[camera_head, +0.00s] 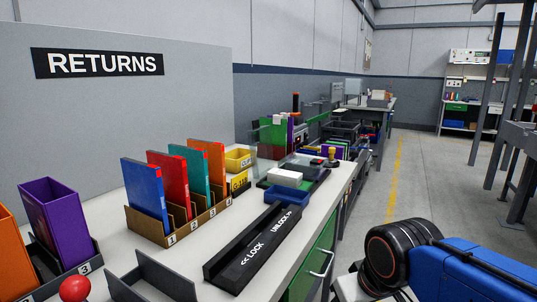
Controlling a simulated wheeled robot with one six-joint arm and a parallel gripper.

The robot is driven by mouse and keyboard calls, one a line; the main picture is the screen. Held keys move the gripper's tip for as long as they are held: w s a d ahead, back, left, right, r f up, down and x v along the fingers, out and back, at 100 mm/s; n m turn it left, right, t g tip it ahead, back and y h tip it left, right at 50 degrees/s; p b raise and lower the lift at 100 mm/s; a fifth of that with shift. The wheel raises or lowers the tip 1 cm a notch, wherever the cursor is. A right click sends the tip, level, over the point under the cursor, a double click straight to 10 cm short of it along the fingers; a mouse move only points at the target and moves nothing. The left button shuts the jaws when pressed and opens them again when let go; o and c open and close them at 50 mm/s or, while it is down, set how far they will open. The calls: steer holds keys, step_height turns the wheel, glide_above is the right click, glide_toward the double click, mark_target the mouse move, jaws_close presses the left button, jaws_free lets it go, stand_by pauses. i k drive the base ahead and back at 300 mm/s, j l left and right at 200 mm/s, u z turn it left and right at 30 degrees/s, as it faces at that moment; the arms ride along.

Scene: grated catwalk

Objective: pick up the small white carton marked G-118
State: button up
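A small white carton (285,177) lies in the middle distance on the bench, on or just above a green and blue tray (277,195). I cannot read any marking on the carton. A yellow block (239,184) with dark lettering, too small to read surely, stands to its left, beside the binder rack. My gripper is not in view; only a blue and black part of my arm shows at the lower right, off the bench and well apart from the carton.
Upright blue, red, teal and orange binders stand in a numbered rack (178,230) in front of the carton. A black LOCK/UNLOCK bar (262,246) lies along the bench's right edge. A purple bin (56,222) and a red knob (75,288) are at left. Open floor (410,190) lies right.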

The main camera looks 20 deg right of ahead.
mark_target(285, 177)
steer(key=i+l+z, duration=0.5)
steer(key=i+l, duration=0.35)
